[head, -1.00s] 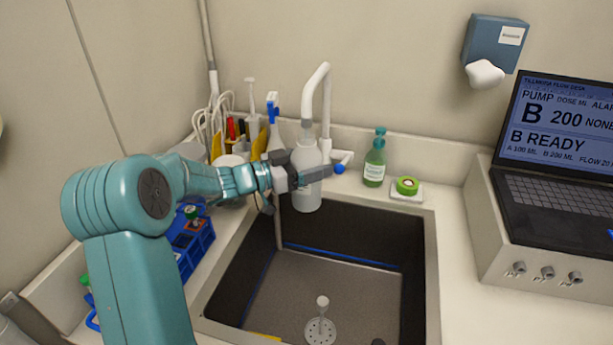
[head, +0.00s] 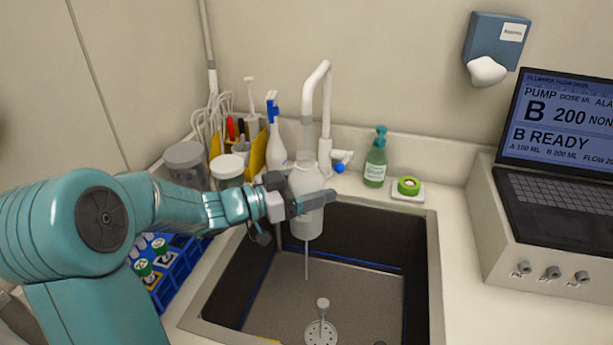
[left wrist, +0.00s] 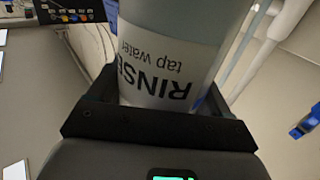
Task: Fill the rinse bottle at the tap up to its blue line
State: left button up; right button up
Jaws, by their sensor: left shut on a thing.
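The rinse bottle (head: 308,226), pale and translucent, hangs upright over the sink, below the spout of the white tap (head: 328,110). My left gripper (head: 312,203) is shut on the bottle's side. A faint clear stream shows between spout and bottle, and a thin pale streak runs down below the bottle. The tap's blue-tipped lever (head: 340,166) is to the right. In the left wrist view the bottle (left wrist: 165,70) shows its "RINSE tap water" label between the dark jaws (left wrist: 160,115). I cannot make out the blue line or water level. My right gripper is out of view.
The dark sink (head: 420,270) is open below, with a drain plug (head: 321,318). A blue rack (head: 180,275) and lidded jars (head: 228,172) stand left.

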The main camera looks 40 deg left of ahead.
pick_arm(q)
jog(key=s+d+r, duration=0.1)
jog(key=s+d, duration=0.3)
jog(key=shift+s, duration=0.15)
dwell(0.4)
dwell(0.4)
